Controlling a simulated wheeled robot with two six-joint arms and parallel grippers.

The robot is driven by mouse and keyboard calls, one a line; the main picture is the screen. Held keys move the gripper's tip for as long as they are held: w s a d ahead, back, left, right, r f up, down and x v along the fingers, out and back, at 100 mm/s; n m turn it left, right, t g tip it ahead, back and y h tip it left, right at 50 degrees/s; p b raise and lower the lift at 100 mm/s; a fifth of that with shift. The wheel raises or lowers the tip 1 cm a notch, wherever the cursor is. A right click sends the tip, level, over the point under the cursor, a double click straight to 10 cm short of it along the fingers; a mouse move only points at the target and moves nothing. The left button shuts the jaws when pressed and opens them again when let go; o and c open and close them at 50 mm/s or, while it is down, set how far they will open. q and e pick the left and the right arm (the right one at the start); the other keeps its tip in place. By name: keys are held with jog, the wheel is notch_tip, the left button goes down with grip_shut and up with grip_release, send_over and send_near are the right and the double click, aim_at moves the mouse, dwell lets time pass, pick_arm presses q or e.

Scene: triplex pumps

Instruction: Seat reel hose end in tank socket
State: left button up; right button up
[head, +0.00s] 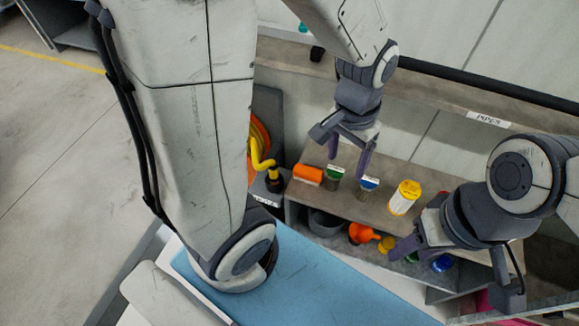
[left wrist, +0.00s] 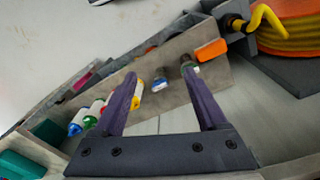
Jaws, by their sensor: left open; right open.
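My left gripper (head: 349,158) is open and empty above the shelf, right of the hose end. Its spread fingers show in the left wrist view (left wrist: 159,75). My right gripper (head: 452,268) is open near the shelf's right side. I cannot identify the tank socket.
The shelf top (head: 340,203) carries an orange cylinder (head: 308,174), a green-banded jar (head: 335,173), a blue-banded jar (head: 368,186) and a yellow-capped container (head: 404,198). An orange funnel (head: 363,233) and other items sit on the level below. Floor at left is clear.

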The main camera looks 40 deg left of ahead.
pick_arm(q)
jog(key=w+a+f+n+b, duration=0.2)
jog(key=w+a+f, duration=0.1)
jog(key=a+f, duration=0.35)
jog(key=n+b, duration=0.5)
jog(key=b, duration=0.1)
send_over(272, 164)
jog(key=f, duration=1.3)
jog(key=shift+w+d, duration=0.15)
jog(key=shift+d, duration=0.05)
jog(key=f, duration=0.4)
jog(key=shift+a+f, duration=0.3)
jog(key=shift+f, duration=0.05)
jog(key=shift+d+f+b, duration=0.1)
jog(key=shift+f+b, duration=0.65)
jog(key=shift+f, duration=2.2)
grip_shut()
pick_arm(e)
notch_tip(272, 164, down, 12)
jog(key=shift+r, duration=0.2)
